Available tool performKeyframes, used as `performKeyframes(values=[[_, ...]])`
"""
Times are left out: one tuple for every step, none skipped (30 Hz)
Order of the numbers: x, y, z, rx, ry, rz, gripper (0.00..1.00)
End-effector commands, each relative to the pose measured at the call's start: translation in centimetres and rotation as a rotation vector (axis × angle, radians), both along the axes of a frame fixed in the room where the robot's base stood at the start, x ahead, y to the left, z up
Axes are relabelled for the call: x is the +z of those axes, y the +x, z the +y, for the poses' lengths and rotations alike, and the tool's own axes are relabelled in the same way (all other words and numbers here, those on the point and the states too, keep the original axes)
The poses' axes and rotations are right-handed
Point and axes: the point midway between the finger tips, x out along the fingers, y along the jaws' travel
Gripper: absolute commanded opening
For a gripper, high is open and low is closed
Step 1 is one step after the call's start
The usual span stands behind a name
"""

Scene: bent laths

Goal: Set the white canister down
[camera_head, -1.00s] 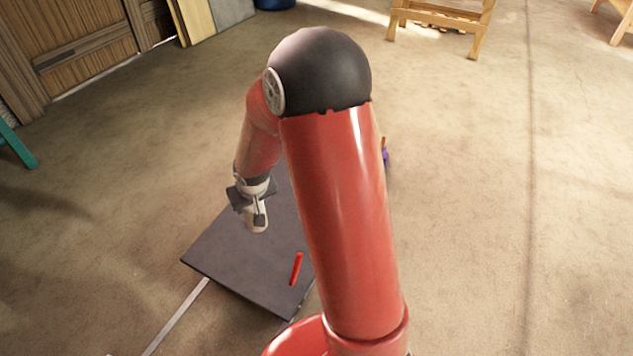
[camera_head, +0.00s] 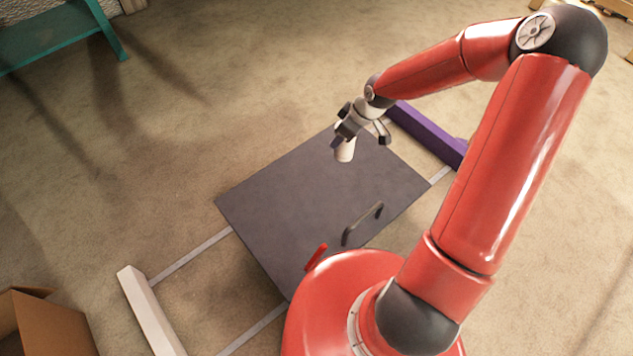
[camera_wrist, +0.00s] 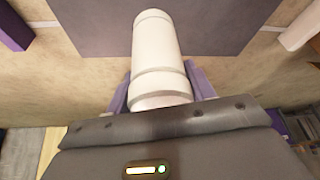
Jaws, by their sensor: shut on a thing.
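The white canister (camera_head: 344,150) is held in my gripper (camera_head: 363,124), tilted, near the far edge of a dark flat panel (camera_head: 285,215). In the wrist view the white canister (camera_wrist: 156,50) points away from my gripper (camera_wrist: 160,88), with a finger on each side of it. Its near end is hidden behind the dark gripper body. The dark panel (camera_wrist: 215,22) shows beyond it. I cannot tell how high the canister is above the panel or floor.
A red bar (camera_head: 316,257) and a dark handle-like bar (camera_head: 362,224) are at the panel's near side. A purple beam (camera_head: 430,135) lies right, a white beam (camera_head: 148,310) left, joined by grey strips (camera_head: 190,253). A cardboard box (camera_head: 50,328) and teal bench (camera_head: 60,38) stand left.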

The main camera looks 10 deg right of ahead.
Motion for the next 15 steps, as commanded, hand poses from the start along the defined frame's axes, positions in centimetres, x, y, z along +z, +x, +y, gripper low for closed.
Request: performKeyframes(values=[[0.4,0.5,-0.2,0.076,0.008,-0.002,0.24],[0.7,0.7,-0.2,0.128,0.007,-0.002,0.24],[1.2,1.0,-0.3,0.194,0.007,-0.003,0.24],[1.6,1.2,-0.4,0.239,0.007,-0.003,0.24],[1.9,1.4,-0.5,0.283,0.006,-0.003,0.24],[2.4,1.6,-0.7,0.332,0.005,-0.003,0.24],[2.7,1.8,-0.8,0.365,0.003,-0.005,0.24],[3.0,1.9,-1.0,0.393,0.002,-0.003,0.24],[3.4,2.0,-1.2,0.423,0.001,-0.005,0.24],[3.6,2.1,-1.3,0.443,0.000,-0.003,0.24],[3.8,2.2,-1.4,0.459,-0.001,-0.004,0.24],[4.0,2.2,-1.5,0.476,-0.001,-0.002,0.24],[3.9,2.3,-1.5,0.486,-0.001,-0.002,0.24],[3.8,2.3,-1.6,0.494,-0.001,-0.001,0.24],[3.4,2.3,-1.6,0.498,-0.001,0.001,0.24]])
